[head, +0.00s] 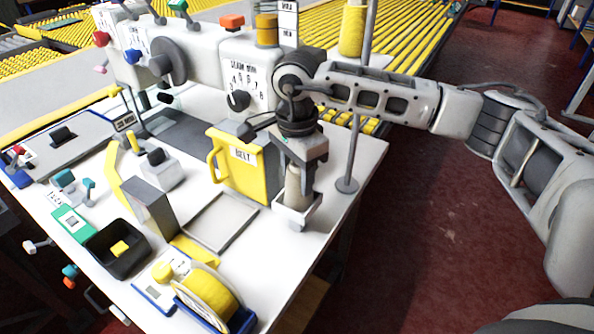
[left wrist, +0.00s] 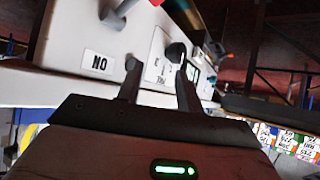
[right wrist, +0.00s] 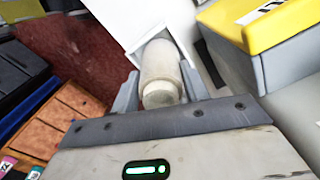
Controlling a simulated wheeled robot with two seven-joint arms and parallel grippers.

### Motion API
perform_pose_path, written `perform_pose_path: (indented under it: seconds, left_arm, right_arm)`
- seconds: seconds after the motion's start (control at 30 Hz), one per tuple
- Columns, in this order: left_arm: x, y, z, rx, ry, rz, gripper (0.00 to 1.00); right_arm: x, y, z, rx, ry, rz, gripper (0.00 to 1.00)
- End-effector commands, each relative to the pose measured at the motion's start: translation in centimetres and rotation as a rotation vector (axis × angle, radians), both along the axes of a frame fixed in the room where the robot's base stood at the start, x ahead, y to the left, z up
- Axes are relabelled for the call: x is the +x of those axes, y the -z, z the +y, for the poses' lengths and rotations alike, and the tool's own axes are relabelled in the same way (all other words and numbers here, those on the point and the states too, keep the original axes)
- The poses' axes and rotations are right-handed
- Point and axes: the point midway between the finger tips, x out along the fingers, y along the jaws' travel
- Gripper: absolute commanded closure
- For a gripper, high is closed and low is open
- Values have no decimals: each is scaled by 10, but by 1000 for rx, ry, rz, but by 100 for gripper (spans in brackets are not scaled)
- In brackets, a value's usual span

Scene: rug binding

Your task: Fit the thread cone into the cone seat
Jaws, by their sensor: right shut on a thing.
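The cream thread cone (head: 292,183) is held upright in my right gripper (head: 303,180), near the right edge of the white table. In the right wrist view the cone (right wrist: 160,72) lies between the two fingers of the right gripper (right wrist: 159,88), which is shut on it. A small pale square holder (head: 296,216), seemingly the cone seat, shows directly below the cone. The cone's lower end is partly hidden, so I cannot tell whether it touches the holder. My left gripper (left wrist: 158,88) is open and empty in the left wrist view; it is outside the head view.
A yellow bin labelled BELT (head: 238,172) stands just left of the right gripper. A thin grey pole (head: 357,130) rises close on its right. A large white machine (head: 215,65) stands behind. A yellow tape roll (head: 208,295) and black tray (head: 115,247) are at the front.

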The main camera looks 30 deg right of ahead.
Motion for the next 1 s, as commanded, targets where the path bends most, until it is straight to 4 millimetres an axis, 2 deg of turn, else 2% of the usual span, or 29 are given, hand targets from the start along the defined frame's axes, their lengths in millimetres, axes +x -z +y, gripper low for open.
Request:
perform_pose_path:
  seconds: [0.07, 0.1, 0.17, 0.5, 0.57, 0.67, 1.0]
  left_arm:
    - [0, 3, 0, 0, 0, 0, 64]
    - [0, 1, 0, 0, 0, -1, 64]
    - [0, 0, 0, 0, 0, -1, 64]
    - [-1, -6, 1, 2, 3, -4, 64]
    - [-2, -2, 1, 1, 3, -2, 64]
    - [-3, 2, 1, 1, 3, 1, 64]
    - [-2, 8, 0, -1, 7, 1, 64]
  right_arm:
    - [0, 3, 0, 0, 0, -1, 83]
    - [0, 2, 0, 0, 0, 0, 47]
    - [0, 2, 0, 0, 0, 0, 33]
    - [0, -3, 0, 0, 0, -1, 33]
    - [1, -7, 1, 1, 0, -3, 33]
    - [1, -22, 1, 1, 0, -6, 33]
    - [1, -94, 1, 2, 0, -5, 33]
